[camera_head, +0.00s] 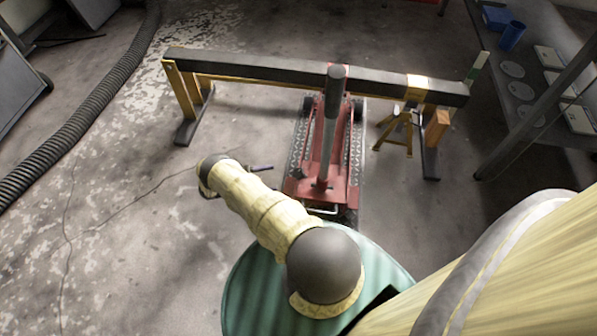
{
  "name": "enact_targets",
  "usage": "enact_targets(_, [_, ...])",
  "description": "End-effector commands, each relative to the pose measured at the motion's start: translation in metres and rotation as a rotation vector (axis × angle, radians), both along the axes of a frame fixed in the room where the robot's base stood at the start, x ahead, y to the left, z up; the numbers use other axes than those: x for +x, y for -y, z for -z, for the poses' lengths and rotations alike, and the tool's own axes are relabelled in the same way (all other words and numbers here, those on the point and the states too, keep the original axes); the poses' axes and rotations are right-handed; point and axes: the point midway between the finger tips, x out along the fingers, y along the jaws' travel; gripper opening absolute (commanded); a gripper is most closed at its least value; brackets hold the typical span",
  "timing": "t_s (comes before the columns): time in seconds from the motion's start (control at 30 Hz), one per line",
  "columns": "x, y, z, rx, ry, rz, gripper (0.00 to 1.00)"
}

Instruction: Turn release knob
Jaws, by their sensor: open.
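A red floor jack (342,178) stands on the concrete under a long dark beam. Its handle (330,125) rises nearly upright toward the camera, with a dark grip on top (337,77). A small knob-like part (321,185) shows at the handle's foot; I cannot tell whether it is the release knob. My gripper (237,177) is left of the jack's near end, apart from it. My wrist hides most of it; only small dark parts show at its sides. It is open, and I see nothing held in it.
The black beam (265,70) on a yellow frame spans behind the handle. A yellow jack stand (397,130) is right of the jack. A workbench (515,100) stands at right, and a corrugated hose (100,95) lies at left.

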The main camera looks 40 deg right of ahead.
Motion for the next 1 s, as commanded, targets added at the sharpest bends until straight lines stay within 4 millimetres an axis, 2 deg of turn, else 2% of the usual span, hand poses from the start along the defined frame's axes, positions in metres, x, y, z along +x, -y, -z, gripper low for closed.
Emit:
enact_targets(0.4, [-0.036, 0.066, 0.0, -0.001, -0.002, 0.002, 0.64])
enact_targets(0.6, [-0.05, 0.091, 0.001, -0.002, -0.001, 0.0, 0.64])
enact_targets(0.73, [-0.053, 0.098, 0.0, 0.0, 0.0, 0.0, 0.64])
enact_targets(1.0, [-0.053, 0.098, 0.0, 0.0, 0.001, 0.0, 0.64])
